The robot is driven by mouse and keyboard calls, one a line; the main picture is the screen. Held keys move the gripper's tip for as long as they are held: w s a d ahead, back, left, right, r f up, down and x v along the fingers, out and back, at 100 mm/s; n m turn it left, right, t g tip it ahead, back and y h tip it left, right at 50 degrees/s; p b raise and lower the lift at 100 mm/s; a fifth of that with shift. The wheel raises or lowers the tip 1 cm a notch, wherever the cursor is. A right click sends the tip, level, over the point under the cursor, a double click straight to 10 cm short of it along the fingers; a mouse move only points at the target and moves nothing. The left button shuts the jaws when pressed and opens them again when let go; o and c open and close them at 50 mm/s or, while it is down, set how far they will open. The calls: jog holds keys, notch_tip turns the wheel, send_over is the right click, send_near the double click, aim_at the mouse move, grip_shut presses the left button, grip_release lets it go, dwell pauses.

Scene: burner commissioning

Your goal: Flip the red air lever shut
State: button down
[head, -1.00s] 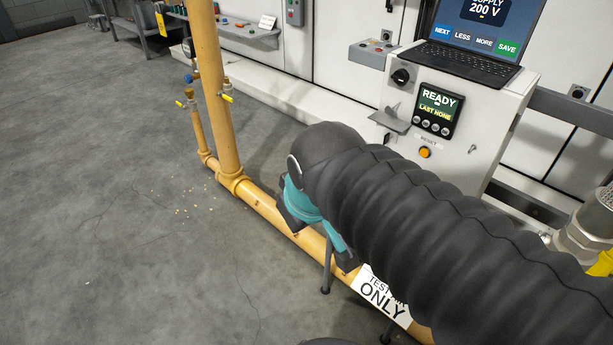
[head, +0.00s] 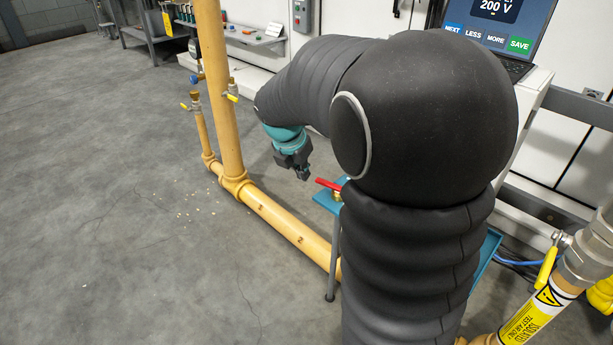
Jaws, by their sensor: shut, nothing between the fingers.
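The red air lever (head: 329,185) shows in the head view just left of my arm. It sits on a small brass valve (head: 338,195) at the edge of a blue-green stand (head: 326,201). The lever points left, roughly level in the picture. My gripper (head: 303,175) is shut and empty, pointing downward, a little left of and above the lever's free end. A small gap shows between them in the picture; I cannot tell the depth. My arm hides the right side of the valve and most of the stand.
A yellow pipe (head: 280,220) runs along the floor, with an upright pipe (head: 215,90) at the left. A laptop (head: 500,30) stands on a white cabinet behind my arm. A yellow-handled valve (head: 546,268) is at the right.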

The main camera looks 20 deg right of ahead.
jog(key=x, duration=0.3)
jog(key=d+b+x, duration=0.1)
jog(key=x, duration=0.3)
jog(key=w+d+r+x, duration=0.1)
jog(key=x, duration=0.3)
jog(key=shift+w+f+b, duration=0.1)
jog(key=shift+w+b, duration=0.05)
jog(key=shift+b, duration=0.2)
jog(key=shift+w+d, duration=0.4)
jog(key=shift+d, duration=0.2)
